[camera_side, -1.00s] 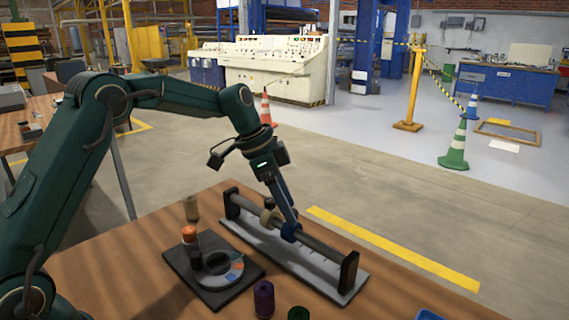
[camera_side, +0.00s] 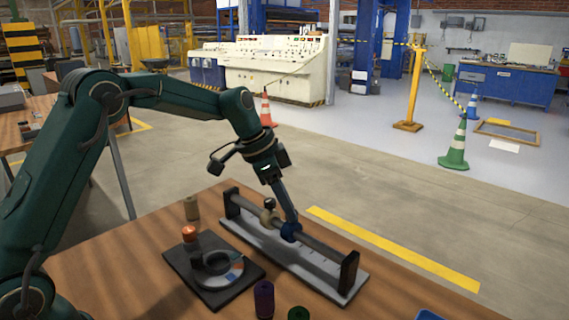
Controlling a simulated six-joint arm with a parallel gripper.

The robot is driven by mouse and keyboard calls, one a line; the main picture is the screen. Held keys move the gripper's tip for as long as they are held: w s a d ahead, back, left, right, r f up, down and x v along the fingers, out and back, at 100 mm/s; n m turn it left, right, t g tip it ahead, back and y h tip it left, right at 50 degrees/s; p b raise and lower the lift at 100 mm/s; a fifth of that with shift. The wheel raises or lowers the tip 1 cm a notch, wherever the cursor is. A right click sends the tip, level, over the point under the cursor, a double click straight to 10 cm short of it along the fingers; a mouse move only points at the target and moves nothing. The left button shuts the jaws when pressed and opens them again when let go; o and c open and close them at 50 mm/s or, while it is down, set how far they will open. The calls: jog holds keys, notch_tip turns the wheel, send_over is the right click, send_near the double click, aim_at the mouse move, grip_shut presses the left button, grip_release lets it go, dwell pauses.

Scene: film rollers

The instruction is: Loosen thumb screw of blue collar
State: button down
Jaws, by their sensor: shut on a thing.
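The blue collar (camera_side: 291,232) sits around the dark bar (camera_side: 318,246) of the roller stand, near its middle. My gripper (camera_side: 292,220) reaches down onto the top of the blue collar and is shut there. The thumb screw is hidden between the fingers and too small to make out. A tan collar (camera_side: 268,214) with a dark knob on top sits on the same bar, just left of the blue one.
The stand's grey base (camera_side: 330,284) has dark end posts. A dark square plate (camera_side: 212,292) with a ring and an orange-topped piece (camera_side: 189,234) lies left of it. A tan spool (camera_side: 191,208), a purple spool (camera_side: 264,299) and a green spool (camera_side: 298,314) stand nearby.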

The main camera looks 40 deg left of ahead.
jog(key=n, duration=0.2)
jog(key=n+t+y, duration=0.1)
jog(key=n, duration=0.1)
jog(key=shift+s+d+y, duration=0.1)
jog(key=shift+d+y, duration=0.1)
jog(key=shift+y, duration=0.1)
jog(key=n, duration=0.2)
jog(key=n+y, duration=0.1)
jog(key=n, duration=0.1)
jog(key=shift+d+r+n+y, duration=0.1)
jog(key=shift+d+n+y, duration=0.1)
jog(key=shift+n+y, duration=0.15)
jog(key=n+y, duration=0.1)
jog(key=n, duration=0.3)
jog(key=shift+d+n+y, duration=0.2)
jog(key=shift+n+y, duration=0.05)
jog(key=shift+y, duration=0.1)
jog(key=shift+n+g+y, duration=0.6)
jog(key=shift+n, duration=1.3)
jog(key=c, duration=0.6)
grip_release()
jog(key=shift+v, duration=2.5)
